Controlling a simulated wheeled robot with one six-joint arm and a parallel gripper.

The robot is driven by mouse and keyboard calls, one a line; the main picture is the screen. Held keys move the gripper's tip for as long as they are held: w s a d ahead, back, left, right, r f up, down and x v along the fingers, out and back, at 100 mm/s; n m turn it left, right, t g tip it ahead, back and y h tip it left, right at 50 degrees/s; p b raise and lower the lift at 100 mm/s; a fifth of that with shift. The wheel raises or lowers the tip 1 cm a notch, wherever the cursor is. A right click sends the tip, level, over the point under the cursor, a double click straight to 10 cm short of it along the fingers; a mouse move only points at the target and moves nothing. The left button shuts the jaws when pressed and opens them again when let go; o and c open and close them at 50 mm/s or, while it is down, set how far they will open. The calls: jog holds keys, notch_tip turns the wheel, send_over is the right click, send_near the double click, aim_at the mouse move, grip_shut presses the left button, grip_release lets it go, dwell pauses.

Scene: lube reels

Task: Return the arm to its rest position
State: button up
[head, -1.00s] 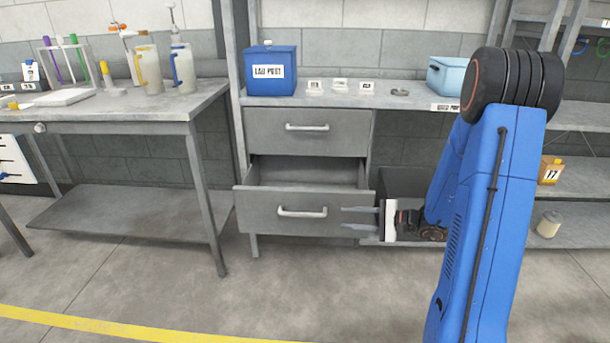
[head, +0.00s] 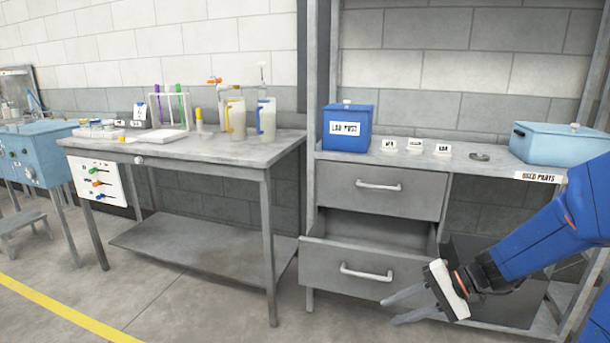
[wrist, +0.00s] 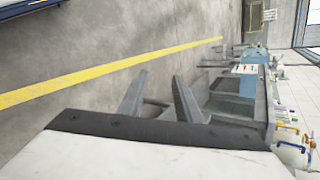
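My gripper (head: 393,308) is at the lower right of the head view, in front of the lower drawer (head: 347,270). Its two grey fingers are spread apart with nothing between them. In the wrist view the fingers (wrist: 160,98) are also apart and empty, with floor and a distant bench beyond them. My blue arm reaches in from the right edge of the head view. The lower drawer is pulled out and looks empty in the part that shows. The upper drawer (head: 378,188) is shut.
A blue box (head: 346,138) and a light blue lidded bin (head: 560,147) stand on the drawer bench. A grey workbench (head: 190,152) with jugs and a tube rack is to the left. The floor (head: 200,315) in front is open, with a yellow line (head: 60,308).

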jog(key=s+d+r+n+t+h, duration=0.1)
jog(key=s+d+r+n+h, duration=0.1)
jog(key=s, duration=0.4)
jog(key=s+d+r+n+t+h, duration=0.1)
jog(key=s+d+r+n+h, duration=0.1)
jog(key=s+h, duration=0.3)
jog(key=s+d+r+n+t+h, duration=0.1)
jog(key=s+d+r+n+h, duration=0.1)
jog(key=s, duration=0.5)
jog(key=shift+r+n+h, duration=0.3)
jog(key=shift+r+h, duration=0.5)
